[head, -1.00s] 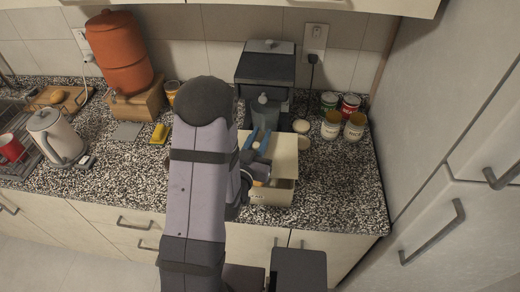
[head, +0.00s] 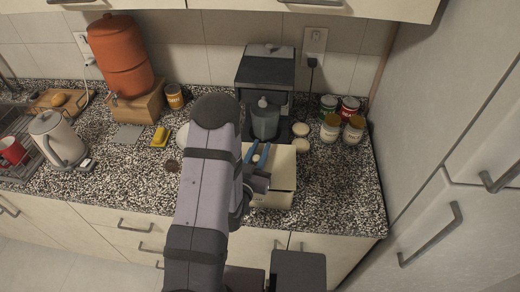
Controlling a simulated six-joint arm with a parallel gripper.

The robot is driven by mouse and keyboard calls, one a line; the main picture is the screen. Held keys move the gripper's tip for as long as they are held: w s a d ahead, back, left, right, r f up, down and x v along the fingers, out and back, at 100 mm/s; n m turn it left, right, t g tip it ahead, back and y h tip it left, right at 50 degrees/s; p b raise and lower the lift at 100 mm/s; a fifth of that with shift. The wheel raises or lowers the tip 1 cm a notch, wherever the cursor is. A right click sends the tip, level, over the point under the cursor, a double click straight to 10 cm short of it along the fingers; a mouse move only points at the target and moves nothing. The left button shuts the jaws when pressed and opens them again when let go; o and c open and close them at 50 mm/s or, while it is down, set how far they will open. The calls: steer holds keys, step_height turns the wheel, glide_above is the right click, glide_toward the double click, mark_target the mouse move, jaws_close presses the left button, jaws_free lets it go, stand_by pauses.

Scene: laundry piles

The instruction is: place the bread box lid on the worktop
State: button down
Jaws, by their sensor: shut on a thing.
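The cream bread box (head: 270,201) stands on the speckled worktop, right of my arm. A flat cream panel, which looks like its lid (head: 283,168), lies over or just above the box. I cannot tell whether it touches the rim. My gripper (head: 257,154), with blue fingers, is over the panel's left part, shut on what appears to be the lid. The grip point is small and partly hidden by my wrist. My arm covers the left side of the box.
A dark machine with a grey jug (head: 265,121) stands just behind the box. Several cans (head: 331,127) stand at the back right. An orange container (head: 122,55), a kettle (head: 57,138) and a yellow sponge (head: 160,137) are left. Worktop (head: 335,190) right of the box is clear.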

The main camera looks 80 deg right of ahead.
mark_target(255, 163)
steer(key=shift+f, duration=0.25)
steer(key=c, duration=1.8)
jaws_free()
steer(key=shift+a, duration=0.1)
steer(key=shift+c, duration=0.2)
steer(key=o, duration=0.3)
steer(key=shift+f, duration=0.25)
steer(key=shift+w+a+b, duration=0.1)
steer(key=shift+a+b, duration=0.2)
steer(key=shift+b, duration=0.05)
steer(key=a, duration=0.3)
steer(key=shift+w+r, duration=0.25)
steer(key=shift+r, duration=0.05)
steer(key=shift+o, duration=0.4)
steer(key=shift+w+a+p, duration=0.1)
steer(key=shift+a+p, duration=0.4)
steer(key=shift+a, duration=0.1)
